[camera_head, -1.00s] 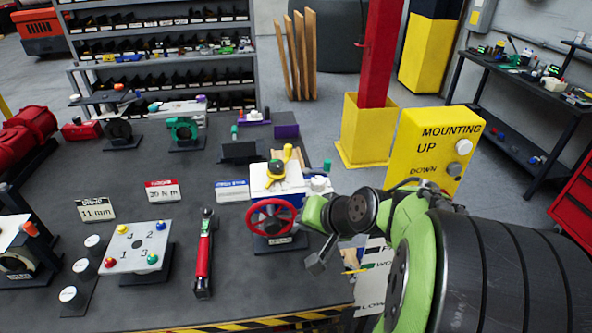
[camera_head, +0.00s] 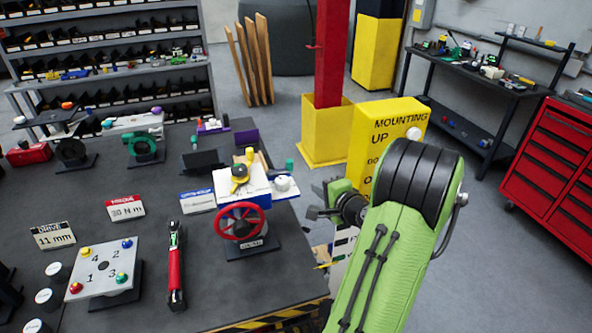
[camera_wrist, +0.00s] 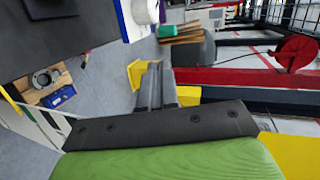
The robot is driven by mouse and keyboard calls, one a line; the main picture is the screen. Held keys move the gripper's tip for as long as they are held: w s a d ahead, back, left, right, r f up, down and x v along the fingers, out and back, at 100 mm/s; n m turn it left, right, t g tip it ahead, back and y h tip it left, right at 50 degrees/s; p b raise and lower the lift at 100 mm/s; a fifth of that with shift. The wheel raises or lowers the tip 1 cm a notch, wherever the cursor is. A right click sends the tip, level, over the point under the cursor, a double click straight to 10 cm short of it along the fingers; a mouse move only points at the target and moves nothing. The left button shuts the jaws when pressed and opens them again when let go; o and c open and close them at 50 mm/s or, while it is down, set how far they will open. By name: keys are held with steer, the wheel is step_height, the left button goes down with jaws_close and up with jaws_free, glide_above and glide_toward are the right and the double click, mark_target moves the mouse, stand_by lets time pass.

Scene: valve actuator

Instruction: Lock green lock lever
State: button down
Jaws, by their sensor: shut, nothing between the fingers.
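The valve actuator (camera_head: 242,190) is a white and blue block with a red handwheel (camera_head: 238,220) on its front and a yellow knob on top. A small green part (camera_head: 289,165), possibly the green lock lever, shows at its right rear.
A red torque wrench (camera_head: 176,270) and a plate with coloured knobs (camera_head: 103,268) lie on the dark table to the left. A yellow mounting box (camera_head: 395,130) stands behind my arm. A red post in a yellow base (camera_head: 325,145) stands behind the table. Grey floor is free at right.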

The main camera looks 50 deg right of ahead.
mark_target(291, 167)
steer(key=p+x, duration=0.1)
steer(key=x, duration=0.3)
steer(key=p+x, duration=0.1)
steer(key=x, duration=0.3)
steer(key=r+p+x, duration=0.1)
steer(key=x, duration=0.3)
steer(key=shift+w+p, duration=0.35)
